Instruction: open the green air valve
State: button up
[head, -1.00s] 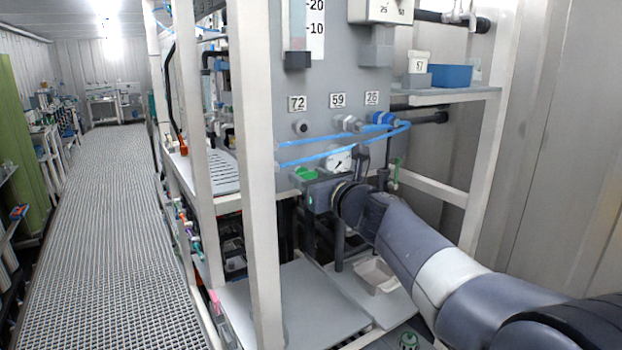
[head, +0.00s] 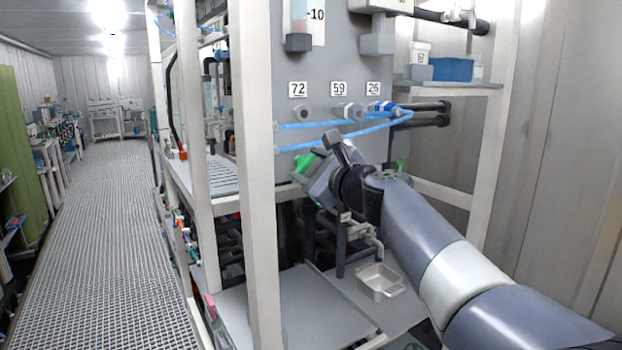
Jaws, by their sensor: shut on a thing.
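The green air valve's handle (head: 305,161) shows as a small green piece below the blue tubes, left of my wrist, and it stands tilted. My gripper (head: 313,174) is shut on the green handle and is rolled at a slant with it. The jaws and my wrist hide most of the handle, the valve body and its pipe, so I cannot tell how far the valve is open.
Blue tubes (head: 335,124) run just above my gripper, below the labels 72, 59 and 26. A white post (head: 258,200) stands close on the left. A metal tray (head: 380,281) sits below. The grated aisle (head: 110,240) is clear.

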jog(key=n+b, duration=0.1)
jog(key=n, duration=0.1)
jog(key=n+b, duration=0.1)
jog(key=shift+f+n+b, duration=0.25)
jog(key=shift+n+b, duration=0.1)
jog(key=shift+n, duration=0.05)
jog(key=shift+n+b, duration=1.2)
jog(key=shift+n, duration=0.5)
jog(key=shift+c, duration=0.2)
jog(key=shift+r, duration=0.1)
jog(key=o, duration=1)
jog(key=b+v, duration=0.2)
jog(key=v, duration=0.8)
jog(key=shift+s+d+b, duration=0.25)
jog(key=shift+s+b, duration=0.05)
jog(key=shift+s, duration=0.05)
